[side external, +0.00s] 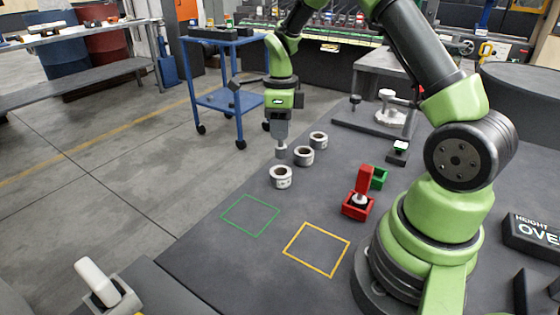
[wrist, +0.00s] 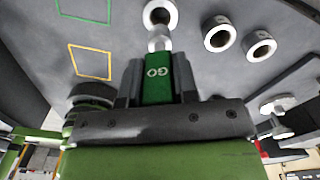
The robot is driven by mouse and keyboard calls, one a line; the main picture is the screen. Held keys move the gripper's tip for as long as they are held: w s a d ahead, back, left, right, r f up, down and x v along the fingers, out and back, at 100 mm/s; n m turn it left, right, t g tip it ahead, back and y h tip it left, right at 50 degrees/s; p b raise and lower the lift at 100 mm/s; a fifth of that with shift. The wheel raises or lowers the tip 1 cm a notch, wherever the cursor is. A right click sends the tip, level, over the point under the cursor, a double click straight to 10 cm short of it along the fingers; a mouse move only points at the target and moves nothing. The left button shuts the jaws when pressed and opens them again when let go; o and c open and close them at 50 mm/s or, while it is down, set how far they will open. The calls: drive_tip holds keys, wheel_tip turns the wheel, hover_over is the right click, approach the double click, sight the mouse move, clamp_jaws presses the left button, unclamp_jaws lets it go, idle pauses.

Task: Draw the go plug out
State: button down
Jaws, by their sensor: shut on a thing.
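My gripper (side external: 280,135) points down at the far left of the dark table, its jaws closed on the green handle of the go plug (wrist: 157,82), marked GO. In the side view the handle is hidden by the jaws and only the plug's pale metal end (side external: 281,151) shows below them. Three grey ring-shaped parts stand nearby: a front one (side external: 281,183), a middle one (side external: 303,158) and a back one (side external: 319,142). The plug's end shows apart from the front ring's open bore. In the wrist view it points toward one ring (wrist: 149,17).
A red-handled plug (side external: 364,180) stands in a red block (side external: 351,210), with a green block (side external: 380,178) behind. Green (side external: 228,218) and yellow (side external: 293,236) outlined squares on the table are empty. A grey fixture (side external: 391,118) stands at the back.

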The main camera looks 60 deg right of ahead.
drive_tip(key=shift+r, duration=2.3)
